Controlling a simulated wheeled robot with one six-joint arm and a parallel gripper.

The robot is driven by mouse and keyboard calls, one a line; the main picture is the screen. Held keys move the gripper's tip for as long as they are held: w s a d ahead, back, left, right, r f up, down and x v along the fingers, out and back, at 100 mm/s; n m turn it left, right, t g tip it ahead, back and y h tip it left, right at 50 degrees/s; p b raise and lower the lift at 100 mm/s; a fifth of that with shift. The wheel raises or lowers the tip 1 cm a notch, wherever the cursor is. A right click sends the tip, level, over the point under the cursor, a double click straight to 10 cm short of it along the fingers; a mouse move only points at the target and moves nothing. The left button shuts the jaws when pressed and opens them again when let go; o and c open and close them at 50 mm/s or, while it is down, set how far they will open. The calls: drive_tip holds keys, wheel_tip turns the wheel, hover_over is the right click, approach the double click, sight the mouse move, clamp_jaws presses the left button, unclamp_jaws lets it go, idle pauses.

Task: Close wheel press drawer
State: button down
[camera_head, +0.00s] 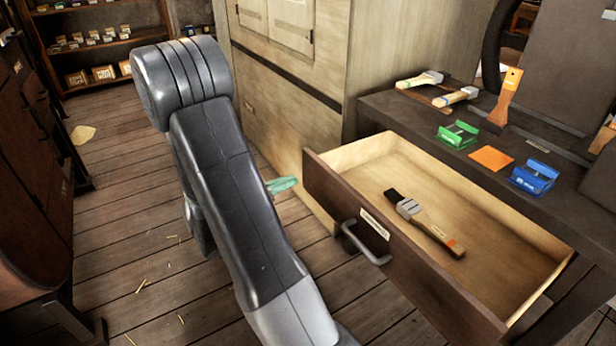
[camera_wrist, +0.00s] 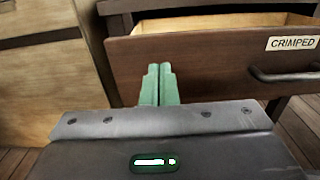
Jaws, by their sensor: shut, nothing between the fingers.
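The press drawer (camera_head: 400,255) is pulled out of the dark press table (camera_head: 400,105) and stands open. Its dark wooden front also shows in the wrist view (camera_wrist: 200,65), with a label reading CRIMPED (camera_wrist: 292,43) and a grey bar handle (camera_wrist: 285,76). A brush-like tool with a dark end and wooden handle (camera_head: 425,222) lies inside the drawer. My gripper (camera_head: 282,185) has green fingers, shut together and empty. In the wrist view the fingertips (camera_wrist: 159,68) overlap the left part of the drawer front, left of the handle. I cannot tell whether they touch it.
On the table top are brushes (camera_head: 425,79), a green clamp-like block (camera_head: 458,134), an orange pad (camera_head: 491,158) and a blue block (camera_head: 534,177). A pale wooden cabinet (camera_head: 285,85) stands left of the drawer. The plank floor (camera_head: 140,240) is open at the left.

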sight(319, 170)
drive_tip(key=shift+b+x, duration=0.75)
drive_tip(key=shift+x, duration=2.55)
drive_tip(key=shift+d, duration=0.1)
drive_tip(key=x, duration=2.7)
drive_tip(key=shift+w+r, duration=0.15)
drive_tip(key=shift+r, duration=0.1)
